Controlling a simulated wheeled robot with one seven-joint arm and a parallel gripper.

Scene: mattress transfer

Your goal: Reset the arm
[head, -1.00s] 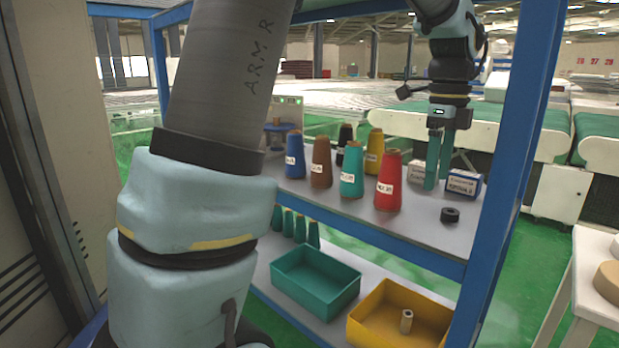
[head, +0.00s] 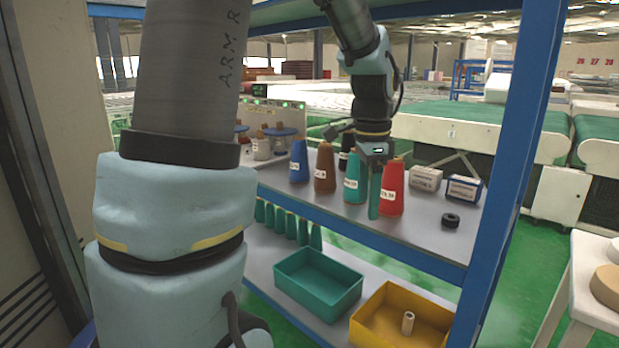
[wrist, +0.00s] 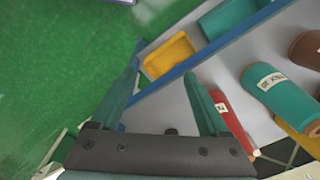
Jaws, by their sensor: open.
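My gripper (head: 374,205) points down in front of the upper shelf of the blue rack, before the teal and red cones, with its teal fingers seen nearly edge-on in the head view. In the wrist view my gripper (wrist: 164,88) has its two fingers spread apart, with nothing between them but the floor and shelf edge beyond. My arm reaches in from the upper part of the head view.
The upper shelf holds blue (head: 299,161), brown (head: 324,168), teal (head: 351,188) and red (head: 391,188) cones, two small boxes (head: 464,189) and a black ring (head: 451,220). Below are a teal bin (head: 318,286) and a yellow bin (head: 380,335). A blue post (head: 508,180) stands right.

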